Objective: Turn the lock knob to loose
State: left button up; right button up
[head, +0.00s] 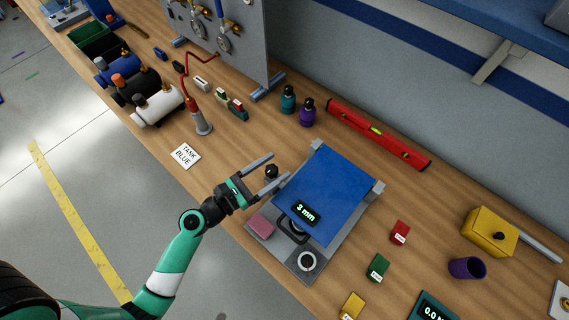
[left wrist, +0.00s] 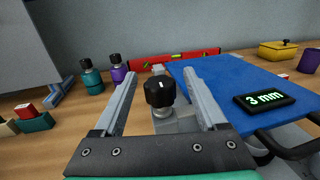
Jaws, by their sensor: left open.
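The lock knob (left wrist: 160,92) is black with a white mark on its top and sits on a grey post beside the blue panel. In the head view the knob (head: 271,171) shows at the left edge of the fixture. My left gripper (head: 268,172) is open, with one finger on each side of the knob. In the left wrist view the fingers (left wrist: 160,85) stand apart from the knob with visible gaps. The blue panel (head: 326,185) carries a display (head: 305,212) reading 3 mm. My right gripper is not in view.
A pink block (head: 259,226) lies on the fixture's front left. A red level (head: 378,134), green and purple bottles (head: 307,112) stand behind. Red (head: 400,232) and green (head: 377,267) blocks lie to the right.

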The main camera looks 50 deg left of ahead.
pick_arm(q)
jog(key=shift+s, duration=0.1)
jog(key=shift+c, duration=0.2)
grip_shut()
jog(key=shift+d+r+n+y+p, duration=0.1)
jog(key=shift+d+n+y+p, duration=0.05)
jog(key=shift+n+y+p, duration=0.6)
jog(key=n+y+p, duration=0.2)
jog(key=y+p, duration=0.1)
jog(key=y, duration=0.1)
jog(key=n+g+y, duration=0.1)
jog(key=y, duration=0.1)
jog(key=shift+n+y+p, duration=0.3)
jog(key=shift+n+y, duration=0.05)
jog(key=shift+n+g+y, duration=1)
jog(key=shift+n+y, duration=0.3)
jog(key=shift+y, duration=0.4)
